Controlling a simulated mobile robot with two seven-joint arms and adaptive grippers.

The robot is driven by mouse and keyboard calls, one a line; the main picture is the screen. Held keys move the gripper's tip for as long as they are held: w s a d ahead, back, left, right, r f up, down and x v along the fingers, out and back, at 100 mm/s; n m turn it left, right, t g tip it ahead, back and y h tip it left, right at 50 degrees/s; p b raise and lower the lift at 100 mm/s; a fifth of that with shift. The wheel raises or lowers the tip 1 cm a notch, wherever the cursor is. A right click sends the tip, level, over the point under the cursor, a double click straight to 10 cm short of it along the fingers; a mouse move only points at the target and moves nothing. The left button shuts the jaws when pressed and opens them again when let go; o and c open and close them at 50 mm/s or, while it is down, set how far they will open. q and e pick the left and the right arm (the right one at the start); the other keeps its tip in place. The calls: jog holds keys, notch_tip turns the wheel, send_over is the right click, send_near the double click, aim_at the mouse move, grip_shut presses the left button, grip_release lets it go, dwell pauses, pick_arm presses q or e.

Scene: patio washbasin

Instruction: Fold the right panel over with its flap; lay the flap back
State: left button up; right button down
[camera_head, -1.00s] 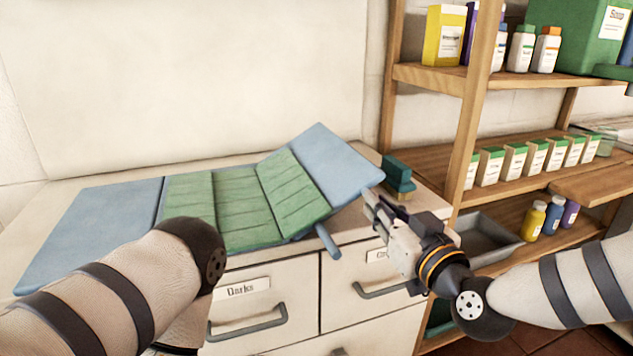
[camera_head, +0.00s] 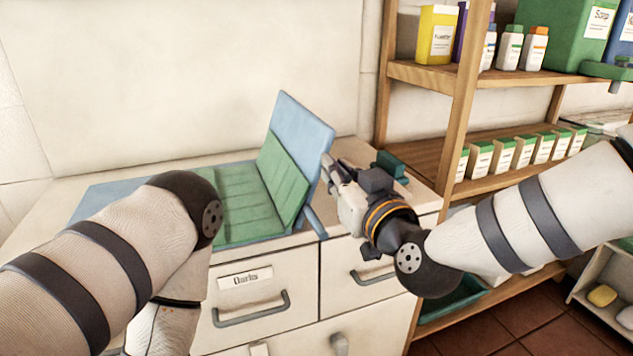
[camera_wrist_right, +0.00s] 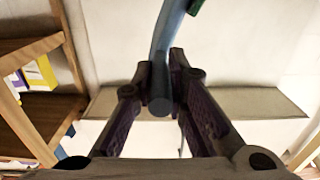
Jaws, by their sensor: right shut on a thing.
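The blue folding board lies on the cabinet top, with green cloth across its middle (camera_head: 235,195). Its right panel, also called the flap (camera_head: 307,125), is tilted up steeply, blue at the outer part, with green cloth (camera_head: 283,178) on its inner face. My right gripper (camera_head: 328,168) is at the panel's outer right edge. In the right wrist view its fingers (camera_wrist_right: 161,75) are shut on a blue edge or bar (camera_wrist_right: 166,50). A blue tab (camera_head: 315,222) sticks out at the board's front. My left forearm covers part of the board's left panel (camera_head: 100,198); the left gripper is not visible.
A wooden shelf (camera_head: 468,120) with boxes and bottles stands at the right. A teal block (camera_head: 390,163) sits on the cabinet top behind my right gripper. The cabinet has drawers, one labelled "Darks" (camera_head: 245,279). The wall is close behind the board.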

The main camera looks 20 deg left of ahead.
jog(key=s+a, duration=0.1)
jog(key=s+a+r, duration=0.1)
jog(key=a, duration=0.1)
jog(key=shift+s, duration=0.1)
jog(key=s+a, duration=0.4)
jog(key=a, duration=0.2)
jog(key=shift+s+f, duration=0.2)
jog(key=shift+f, duration=0.1)
jog(key=shift+w+d+r, duration=0.1)
dwell(0.8)
